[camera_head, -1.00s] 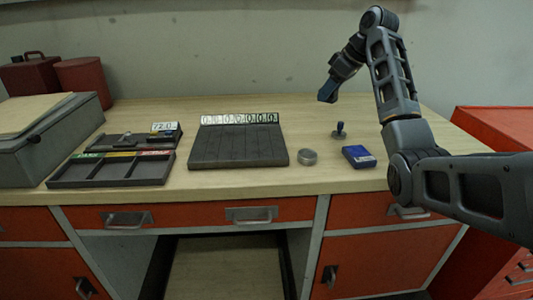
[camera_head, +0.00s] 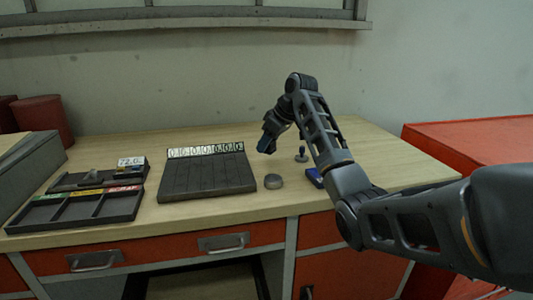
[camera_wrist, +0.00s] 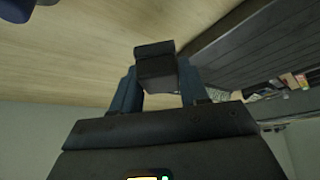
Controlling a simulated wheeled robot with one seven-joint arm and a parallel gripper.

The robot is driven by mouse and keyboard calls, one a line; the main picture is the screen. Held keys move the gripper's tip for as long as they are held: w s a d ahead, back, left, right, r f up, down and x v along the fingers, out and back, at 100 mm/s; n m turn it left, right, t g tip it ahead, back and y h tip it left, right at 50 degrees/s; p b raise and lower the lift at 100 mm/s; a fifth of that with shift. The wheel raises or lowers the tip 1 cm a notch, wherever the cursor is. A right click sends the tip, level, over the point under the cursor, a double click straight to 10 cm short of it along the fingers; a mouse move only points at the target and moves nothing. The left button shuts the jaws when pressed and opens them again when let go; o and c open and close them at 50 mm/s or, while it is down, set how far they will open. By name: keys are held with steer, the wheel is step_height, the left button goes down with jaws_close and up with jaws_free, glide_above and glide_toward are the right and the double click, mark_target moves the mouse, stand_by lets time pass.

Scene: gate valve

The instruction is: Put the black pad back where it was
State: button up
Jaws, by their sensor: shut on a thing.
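My gripper (camera_head: 266,146) is above the table, just right of the dark slotted board (camera_head: 205,182). Its blue fingers are shut on a small black block, the black pad (camera_wrist: 155,62), which shows between them in the wrist view. The pad is held clear of the tabletop. In the head view the pad is too small and hidden to make out. The dark board also fills the right of the wrist view (camera_wrist: 250,45).
A three-compartment tray (camera_head: 70,210) and a device with a number card (camera_head: 131,162) are at left.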

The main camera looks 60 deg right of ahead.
steer(key=shift+w+a+f+p, duration=0.15)
steer(key=shift+f+p, duration=0.15)
steer(key=shift+f, duration=1.75)
steer(key=shift+f, duration=0.1)
steer(key=o, duration=1.1)
steer(key=v, duration=1.2)
steer(key=shift+b, duration=0.35)
